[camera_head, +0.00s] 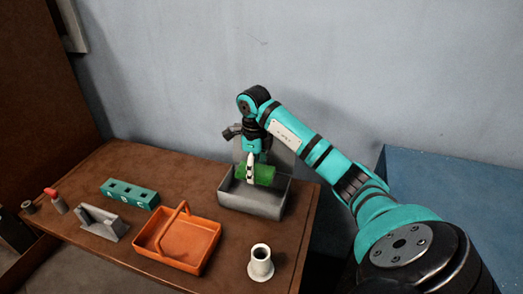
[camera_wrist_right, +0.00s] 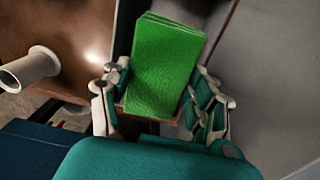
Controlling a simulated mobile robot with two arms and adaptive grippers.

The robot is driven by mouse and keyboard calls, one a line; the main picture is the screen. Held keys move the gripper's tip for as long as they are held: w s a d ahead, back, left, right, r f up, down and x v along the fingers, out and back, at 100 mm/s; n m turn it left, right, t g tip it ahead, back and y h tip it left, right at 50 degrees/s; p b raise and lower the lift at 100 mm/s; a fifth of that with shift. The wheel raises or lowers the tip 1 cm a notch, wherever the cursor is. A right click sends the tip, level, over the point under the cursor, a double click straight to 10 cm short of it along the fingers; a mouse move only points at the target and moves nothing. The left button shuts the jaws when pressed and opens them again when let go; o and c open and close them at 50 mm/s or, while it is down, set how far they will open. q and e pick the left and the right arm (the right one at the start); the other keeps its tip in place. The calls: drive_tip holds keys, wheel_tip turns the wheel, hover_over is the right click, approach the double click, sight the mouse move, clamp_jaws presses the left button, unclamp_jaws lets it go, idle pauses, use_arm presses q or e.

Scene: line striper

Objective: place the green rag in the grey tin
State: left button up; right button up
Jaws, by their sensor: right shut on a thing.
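The green rag (camera_head: 265,174) is a folded bright green cloth, held by my right gripper (camera_head: 250,170) over the grey tin (camera_head: 252,203). The tin is an open grey box with its lid raised at the back, on the right part of the table. In the right wrist view the rag (camera_wrist_right: 165,68) sits between the fingers of my right gripper (camera_wrist_right: 163,105), which are shut on it. In the head view the rag overlaps the tin's opening; whether it touches the floor of the tin I cannot tell. My left gripper is not in view.
An orange basket (camera_head: 157,261) with a handle stands left of the tin. A white flanged cylinder (camera_head: 261,263) stands near the table's front. A teal block with slots (camera_head: 129,193), a grey holder (camera_head: 103,223) and a red-topped item (camera_head: 55,201) are farther left. A blue surface (camera_head: 450,185) lies at right.

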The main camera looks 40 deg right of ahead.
hover_over(256, 198)
wheel_tip(256, 198, down, 5)
drive_tip(key=shift+a+f, duration=0.1)
drive_tip(key=shift+f, duration=0.05)
drive_tip(key=shift+w+f, duration=0.1)
drive_tip(key=shift+f, duration=2.05)
drive_tip(key=shift+f, duration=0.15)
drive_tip(key=o, duration=0.8)
wheel_tip(256, 198, up, 12)
drive_tip(key=shift+r, duration=0.2)
